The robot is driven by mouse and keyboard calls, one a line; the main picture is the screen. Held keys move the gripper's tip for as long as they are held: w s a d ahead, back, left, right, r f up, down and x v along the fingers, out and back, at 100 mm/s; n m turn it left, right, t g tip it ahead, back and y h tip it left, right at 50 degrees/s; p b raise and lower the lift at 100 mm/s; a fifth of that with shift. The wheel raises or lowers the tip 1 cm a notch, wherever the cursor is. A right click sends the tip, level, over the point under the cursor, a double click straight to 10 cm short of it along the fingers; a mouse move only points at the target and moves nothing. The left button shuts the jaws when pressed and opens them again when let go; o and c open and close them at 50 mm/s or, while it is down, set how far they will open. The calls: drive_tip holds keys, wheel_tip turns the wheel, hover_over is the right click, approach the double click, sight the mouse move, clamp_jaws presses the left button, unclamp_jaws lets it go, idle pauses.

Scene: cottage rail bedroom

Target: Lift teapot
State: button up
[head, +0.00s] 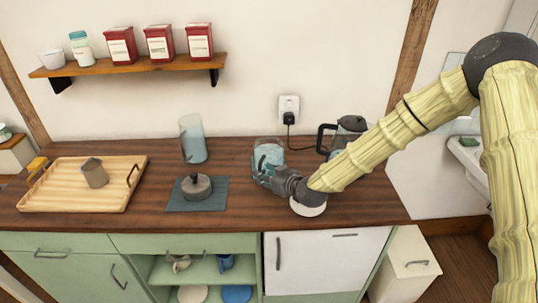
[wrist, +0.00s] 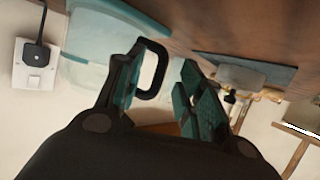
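A clear blue-tinted glass vessel (head: 268,150) stands on the wooden counter, partly hidden by my gripper; it looks like the teapot. In the wrist view its glass body (wrist: 88,38) is at upper left, with a dark loop handle (wrist: 163,66) to its right. My gripper (head: 261,174) is low over the counter, at the vessel's near side. In the wrist view my gripper (wrist: 160,88) is open, its teal-padded fingers well apart. The handle shows between the fingers, close to the left one. I cannot tell whether it touches.
A grey lidded pot (head: 196,187) sits on a slate-blue mat (head: 221,202) to the left. Behind it stands a tall glass cylinder (head: 194,140). A wooden tray (head: 70,196) is far left. A dark kettle (head: 350,126) stands behind my arm. A white round thing (head: 308,208) lies below my wrist.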

drive_tip(key=shift+x, duration=0.85)
clamp_jaws()
drive_tip(key=shift+r, duration=0.15)
